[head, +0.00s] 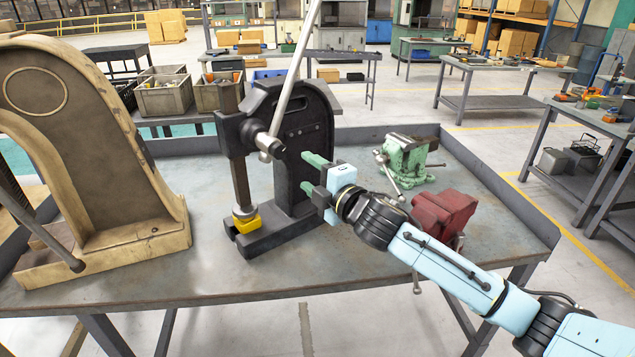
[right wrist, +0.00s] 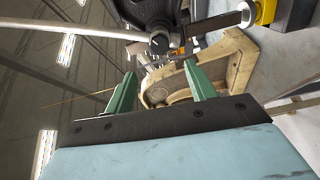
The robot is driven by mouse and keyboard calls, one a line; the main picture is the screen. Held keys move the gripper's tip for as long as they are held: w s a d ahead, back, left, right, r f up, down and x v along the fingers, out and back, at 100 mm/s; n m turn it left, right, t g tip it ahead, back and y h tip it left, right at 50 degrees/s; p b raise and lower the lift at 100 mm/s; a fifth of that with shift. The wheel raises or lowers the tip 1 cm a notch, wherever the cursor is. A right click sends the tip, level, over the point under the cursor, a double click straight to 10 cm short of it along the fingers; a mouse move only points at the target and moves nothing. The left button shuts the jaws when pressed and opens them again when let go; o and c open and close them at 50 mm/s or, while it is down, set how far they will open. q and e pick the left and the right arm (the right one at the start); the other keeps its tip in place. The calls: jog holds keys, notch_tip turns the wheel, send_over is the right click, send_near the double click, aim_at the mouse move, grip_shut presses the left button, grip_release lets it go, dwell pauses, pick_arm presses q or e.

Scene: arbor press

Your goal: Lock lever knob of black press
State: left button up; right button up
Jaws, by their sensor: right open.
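The black press (head: 308,118) stands upright on the table. Its long silver lever (head: 296,75) rises steeply from the dark pivot hub, with a knob (head: 270,147) at the lever's lower end. The hub also shows in the right wrist view (right wrist: 160,42), with the lever (right wrist: 75,30) running off to the left. My right gripper (head: 308,172) is open and empty, in front of the press body, right of and below the knob. In the right wrist view its green fingers (right wrist: 158,72) are apart, with the hub beyond their tips. My left gripper is not in view.
A large beige press (head: 100,150) stands at the left. A yellow block (head: 247,224) lies under the black press's ram. A green vise (head: 408,160) and a red vise (head: 443,213) sit to the right. The table (head: 200,270) is clear along its front.

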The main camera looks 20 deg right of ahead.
jog(key=shift+v, duration=1)
jog(key=shift+f, duration=0.1)
